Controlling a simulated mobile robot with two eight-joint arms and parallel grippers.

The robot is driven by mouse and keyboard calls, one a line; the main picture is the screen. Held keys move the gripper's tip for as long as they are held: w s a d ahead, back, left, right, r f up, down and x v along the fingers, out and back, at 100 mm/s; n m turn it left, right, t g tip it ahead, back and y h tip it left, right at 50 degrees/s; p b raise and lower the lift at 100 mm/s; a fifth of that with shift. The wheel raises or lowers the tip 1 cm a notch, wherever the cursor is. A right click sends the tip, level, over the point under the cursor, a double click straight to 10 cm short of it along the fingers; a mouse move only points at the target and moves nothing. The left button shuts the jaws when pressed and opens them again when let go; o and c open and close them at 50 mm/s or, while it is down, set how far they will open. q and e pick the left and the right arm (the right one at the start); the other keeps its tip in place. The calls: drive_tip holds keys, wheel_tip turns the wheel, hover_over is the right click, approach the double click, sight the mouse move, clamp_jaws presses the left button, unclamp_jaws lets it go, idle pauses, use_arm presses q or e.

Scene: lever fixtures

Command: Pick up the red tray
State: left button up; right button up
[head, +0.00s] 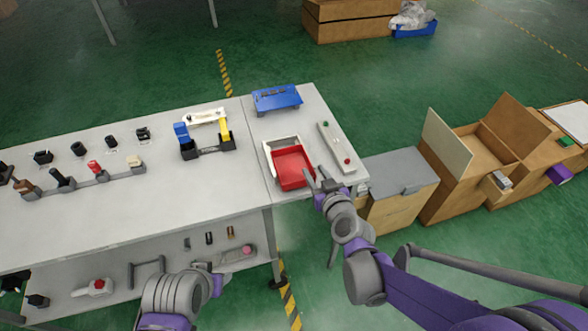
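The red tray (292,169) lies on the right part of the white table, near its front edge. A white piece (282,144) borders it on the back and left; I cannot tell whether the two are joined. My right gripper (318,176) is just right of the tray's front right corner. Its two fingers appear spread, with nothing seen between them. I cannot tell whether a finger touches the tray. My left gripper (212,272) is low in front of the table, away from the tray, and its fingers are not clear.
A grey strip with red and green knobs (335,147) lies right of the tray. A blue fixture (276,98) is behind it. A black fixture with blue and yellow levers (207,147) stands left. Boxes (396,185) stand right of the table. The lower shelf (120,270) holds small parts.

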sight(309, 160)
drive_tip(key=shift+d+x, duration=0.2)
drive_tip(key=shift+x, duration=1.15)
drive_tip(key=shift+d+x, duration=0.2)
drive_tip(key=shift+x, duration=1.2)
drive_tip(key=shift+f, duration=0.15)
clamp_jaws()
drive_tip(key=shift+d, duration=0.1)
